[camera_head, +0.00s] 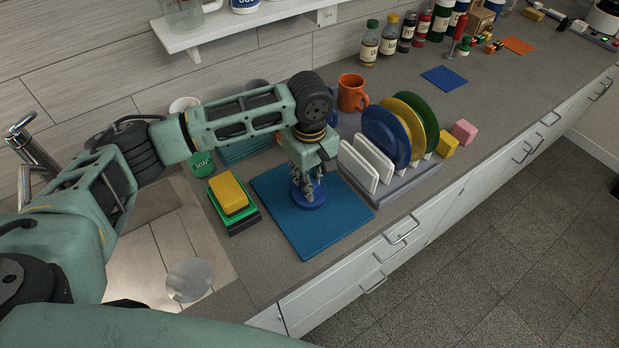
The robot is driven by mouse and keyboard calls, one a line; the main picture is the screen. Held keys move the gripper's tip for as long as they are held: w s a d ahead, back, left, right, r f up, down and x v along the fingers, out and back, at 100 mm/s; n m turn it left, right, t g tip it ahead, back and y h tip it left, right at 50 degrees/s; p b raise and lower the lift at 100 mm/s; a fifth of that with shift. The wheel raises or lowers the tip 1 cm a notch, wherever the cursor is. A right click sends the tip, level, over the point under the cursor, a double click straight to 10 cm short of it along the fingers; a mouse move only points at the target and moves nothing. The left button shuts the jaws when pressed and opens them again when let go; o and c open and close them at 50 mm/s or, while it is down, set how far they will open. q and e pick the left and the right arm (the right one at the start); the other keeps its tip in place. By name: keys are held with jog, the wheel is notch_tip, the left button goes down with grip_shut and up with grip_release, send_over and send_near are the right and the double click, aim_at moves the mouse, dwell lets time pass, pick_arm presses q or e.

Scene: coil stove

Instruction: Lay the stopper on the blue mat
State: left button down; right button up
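A round dark blue disc, which I take as the stopper (313,203), is at the large blue mat (283,225), below my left gripper (305,193). The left gripper points down, with its fingers close together at the middle of the disc, seemingly shut on it. The fingers hide the grip point. The disc looks flat and at or just above the mat; I cannot tell if it touches. My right gripper is not in view.
A dish rack (411,182) with plates stands right of the mat. A yellow sponge (229,193) on a green one lies left, beside the sink (150,262). An orange mug (352,93) stands behind. A smaller blue mat (444,78) lies farther right.

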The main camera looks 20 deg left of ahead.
pick_arm(q)
jog(key=c, duration=1.6)
grip_release()
jog(key=shift+f, duration=0.1)
jog(key=shift+r, duration=0.25)
notch_tip(320, 180, up, 12)
jog(key=b, duration=0.3)
jog(key=shift+f, duration=0.1)
jog(key=shift+f, duration=0.1)
